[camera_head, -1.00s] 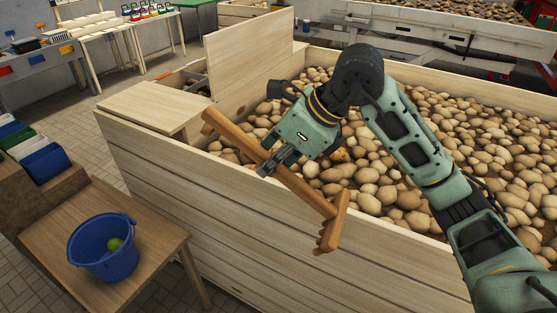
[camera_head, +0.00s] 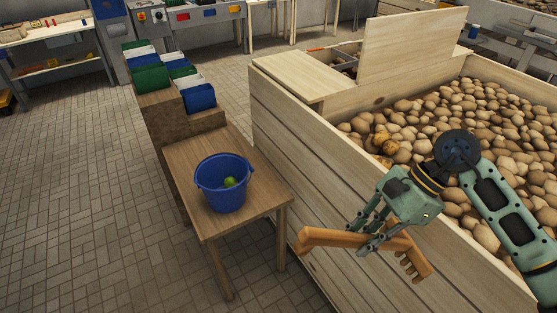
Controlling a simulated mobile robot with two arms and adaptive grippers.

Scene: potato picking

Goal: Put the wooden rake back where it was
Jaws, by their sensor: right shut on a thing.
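The wooden rake (camera_head: 340,238) is orange-brown, with a short handle pointing left and a toothed head at its right end. My right gripper (camera_head: 368,238) is shut on the rake's handle and holds it in the air, roughly level, in front of the wooden potato crate's (camera_head: 310,150) near wall. The rake's head (camera_head: 413,258) hangs with its teeth downward. My left gripper is not in view.
A small wooden table (camera_head: 262,197) with a blue bucket (camera_head: 221,198) holding a green thing stands left of the rake. Behind it is a stand with coloured bins (camera_head: 200,98). Potatoes (camera_head: 450,115) fill the crate. The tiled floor (camera_head: 90,200) at left is clear.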

